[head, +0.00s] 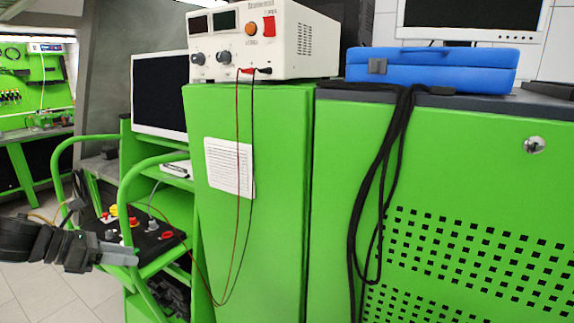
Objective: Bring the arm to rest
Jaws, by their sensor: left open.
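My left gripper (128,254) comes in from the left edge, at the end of a dark grey arm. Its pale fingers point right, in front of the green cart (127,195). It is open, and I see nothing held between the fingers. It appears apart from the cart's green rail and the green cabinet to the right. My right gripper is not in view.
A power supply (283,40) with hanging red and black leads stands on the green cabinet (275,220). A blue case (440,68) and draped black cables (378,190) are to the right. Bare floor (60,290) shows at lower left.

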